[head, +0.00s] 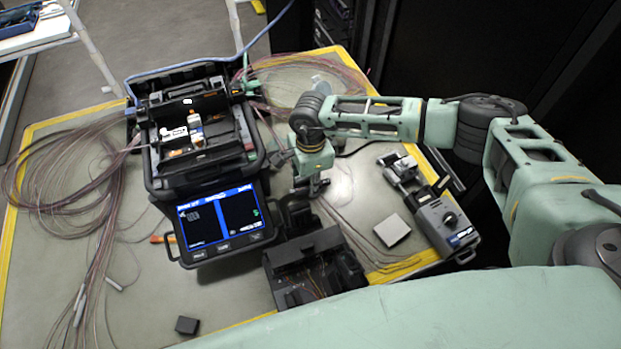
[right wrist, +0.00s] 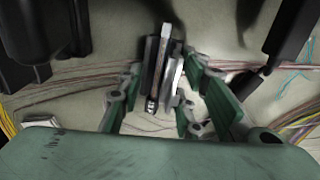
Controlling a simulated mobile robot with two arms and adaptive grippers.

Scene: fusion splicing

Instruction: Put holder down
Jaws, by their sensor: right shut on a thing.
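My right gripper (head: 309,186) points down over the mat, just right of the fusion splicer (head: 200,130). In the right wrist view, my right gripper (right wrist: 166,68) is shut on the holder (right wrist: 154,73), a narrow dark and silver piece that stands on edge between the green fingers. In the head view the holder is mostly hidden by the gripper, and I cannot tell whether it touches the surface below. My left gripper is not in view.
The splicer's lit screen (head: 221,221) faces front. A black tray unit (head: 312,265) stands in front of my right gripper. A grey tool (head: 446,224), a small clamp device (head: 398,168) and a light block (head: 392,230) lie to the right. Loose fibres (head: 75,205) cover the left.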

